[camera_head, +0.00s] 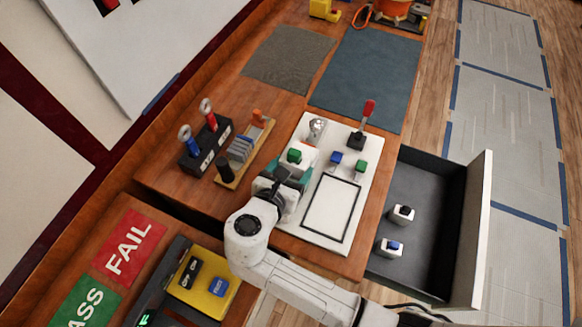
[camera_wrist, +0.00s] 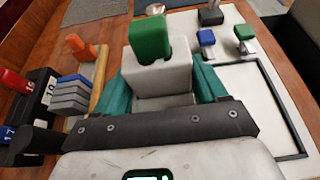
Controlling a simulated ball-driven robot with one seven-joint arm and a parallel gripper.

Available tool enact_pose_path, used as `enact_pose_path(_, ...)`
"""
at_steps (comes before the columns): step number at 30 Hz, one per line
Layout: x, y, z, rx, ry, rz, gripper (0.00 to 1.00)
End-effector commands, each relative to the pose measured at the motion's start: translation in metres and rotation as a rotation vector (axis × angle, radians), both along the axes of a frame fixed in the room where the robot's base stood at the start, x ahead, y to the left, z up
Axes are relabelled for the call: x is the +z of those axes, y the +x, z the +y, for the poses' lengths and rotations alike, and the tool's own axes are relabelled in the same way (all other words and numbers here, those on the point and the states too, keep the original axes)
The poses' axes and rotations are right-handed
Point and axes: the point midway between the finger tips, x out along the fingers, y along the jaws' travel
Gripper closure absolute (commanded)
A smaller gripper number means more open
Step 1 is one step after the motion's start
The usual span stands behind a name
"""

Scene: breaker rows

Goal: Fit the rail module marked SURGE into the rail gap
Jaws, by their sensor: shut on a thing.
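My gripper (camera_wrist: 160,92) is shut on a white rail module (camera_wrist: 158,75) with a green top, holding it upright between teal fingers. No SURGE mark is readable on it. In the head view its green top (camera_head: 294,156) shows at my gripper (camera_head: 283,172), over the white panel's left part; I cannot tell if it touches the panel. The rail strip (camera_head: 228,181) lies to the left on the wooden bench, with several grey modules (camera_head: 240,149), an orange piece (camera_head: 257,115) and a black piece (camera_head: 225,167). The rail gap is not clearly visible.
The white panel (camera_head: 284,238) carries a red lever (camera_head: 368,110) and blue and green switches. A black block (camera_head: 195,165) with red and blue handles stands beside the rail. The open drawer (camera_head: 430,200) holds two white modules. A yellow device (camera_head: 205,285) is in front.

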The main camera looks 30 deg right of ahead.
Motion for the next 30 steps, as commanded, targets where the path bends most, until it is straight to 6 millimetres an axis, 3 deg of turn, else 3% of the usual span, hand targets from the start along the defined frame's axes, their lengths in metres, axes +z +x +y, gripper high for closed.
enact_pose_path(11, -0.0087, 0.0000, -0.0001, 0.000, -0.001, 0.000, 0.67)
enact_pose_path(12, -0.0090, 0.0001, 0.0000, 0.000, -0.001, -0.001, 0.27)
enact_pose_path(21, -0.0093, -0.0001, -0.0001, 0.000, 0.000, 0.001, 0.00)
enact_pose_path(30, -0.0087, -0.0027, 0.0037, 0.001, 0.001, 0.003, 0.00)
